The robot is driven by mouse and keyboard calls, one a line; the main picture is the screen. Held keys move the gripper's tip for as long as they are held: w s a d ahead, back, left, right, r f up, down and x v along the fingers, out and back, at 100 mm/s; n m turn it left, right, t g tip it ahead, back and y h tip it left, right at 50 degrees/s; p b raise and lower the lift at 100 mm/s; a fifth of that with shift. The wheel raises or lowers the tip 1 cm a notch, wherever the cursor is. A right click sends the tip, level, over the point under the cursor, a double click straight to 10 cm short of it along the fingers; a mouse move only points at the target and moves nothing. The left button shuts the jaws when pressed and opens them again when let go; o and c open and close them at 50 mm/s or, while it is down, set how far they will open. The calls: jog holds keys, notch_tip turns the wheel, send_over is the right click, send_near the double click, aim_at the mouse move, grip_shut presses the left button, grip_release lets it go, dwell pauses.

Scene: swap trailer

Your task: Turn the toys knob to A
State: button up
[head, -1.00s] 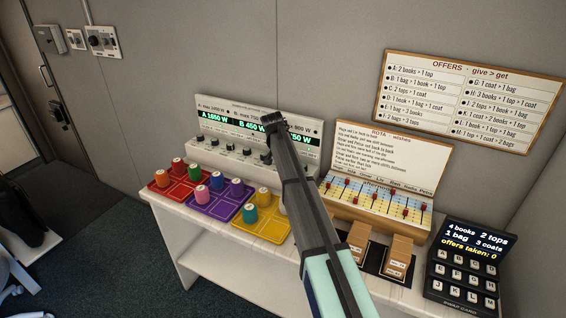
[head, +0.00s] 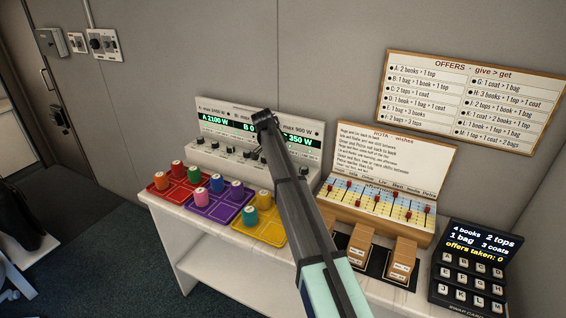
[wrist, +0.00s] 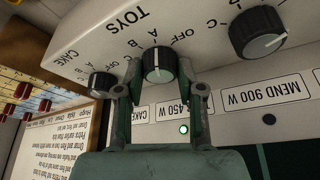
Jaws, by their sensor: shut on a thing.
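The toys knob (wrist: 157,65) is a dark round knob with a white pointer line, beside the upside-down TOYS lettering in the wrist view. My gripper (wrist: 159,78) has one finger on each side of it and is shut on it. The pointer line runs up the picture towards the letters; I cannot tell for sure which one it meets. In the head view my gripper (head: 264,119) is at the panel (head: 215,107) and hides the knob. The green display reads A 2100 W, B 0 in part, and 350 W at right.
Another knob (wrist: 258,33) is close on the right in the wrist view, and a smaller one (wrist: 102,84) on the left. Red, purple and yellow trays (head: 258,232) with pegs stand before the panel. The rota board (head: 385,160) is right of my arm.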

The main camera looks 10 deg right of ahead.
jog(key=o, duration=1.1)
jog(key=shift+f, duration=0.1)
jog(key=shift+o, duration=0.2)
jog(key=v, duration=1.2)
jog(key=shift+s+d, duration=0.1)
